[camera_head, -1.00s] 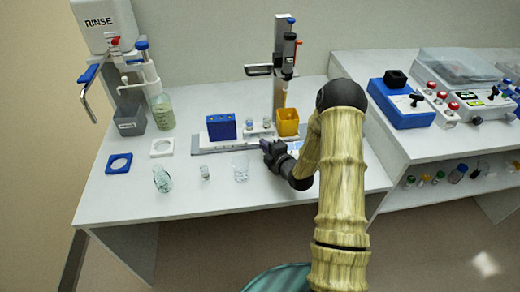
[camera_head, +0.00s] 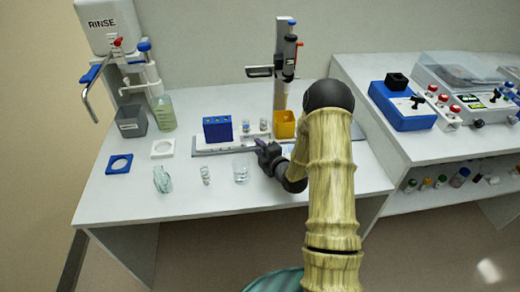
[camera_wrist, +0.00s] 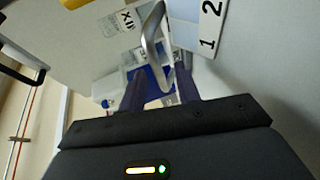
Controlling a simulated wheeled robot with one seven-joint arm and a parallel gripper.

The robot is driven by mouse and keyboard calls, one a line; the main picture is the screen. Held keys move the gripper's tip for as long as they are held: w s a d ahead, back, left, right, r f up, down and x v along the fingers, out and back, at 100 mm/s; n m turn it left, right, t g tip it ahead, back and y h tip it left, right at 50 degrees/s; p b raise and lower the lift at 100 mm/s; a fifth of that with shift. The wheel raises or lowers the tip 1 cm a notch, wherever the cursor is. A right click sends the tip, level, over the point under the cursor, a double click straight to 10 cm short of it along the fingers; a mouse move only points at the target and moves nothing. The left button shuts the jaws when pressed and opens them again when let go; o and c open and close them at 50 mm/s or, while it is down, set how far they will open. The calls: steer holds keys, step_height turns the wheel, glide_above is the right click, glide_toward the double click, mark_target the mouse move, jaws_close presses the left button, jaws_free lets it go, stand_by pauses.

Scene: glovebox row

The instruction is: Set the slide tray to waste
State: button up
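The slide tray (camera_head: 205,143) is a pale strip on the bench. It carries a blue block (camera_head: 217,129), small vials and a yellow cup (camera_head: 284,124). My gripper (camera_head: 262,148) is low at the tray's front side, right of the block. In the wrist view a silver bent handle (camera_wrist: 152,32) runs down between the fingers of my gripper (camera_wrist: 162,82), which stand a little apart and seem closed about it; the exact contact is hidden. A blue surface shows behind them. A panel marked 1 and 2 (camera_wrist: 208,30) is at the right.
A glass beaker (camera_head: 241,168), a small vial (camera_head: 205,175) and a flask (camera_head: 162,180) stand in front of the tray. A dispenser post (camera_head: 280,65) rises behind it. The rinse station (camera_head: 108,25) is at the left. The front edge of the bench is clear.

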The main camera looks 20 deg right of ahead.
steer(key=b+v, duration=0.1)
steer(key=v, duration=1.4)
steer(key=shift+r, duration=0.15)
steer(key=shift+s+r+p, duration=0.15)
steer(key=shift+s+p, duration=0.05)
steer(key=shift+p, duration=0.5)
steer(key=shift+s+d+r+p, duration=0.1)
steer(key=shift+s+d+p, duration=0.15)
steer(key=shift+s+p, duration=0.7)
steer(key=shift+p, duration=0.4)
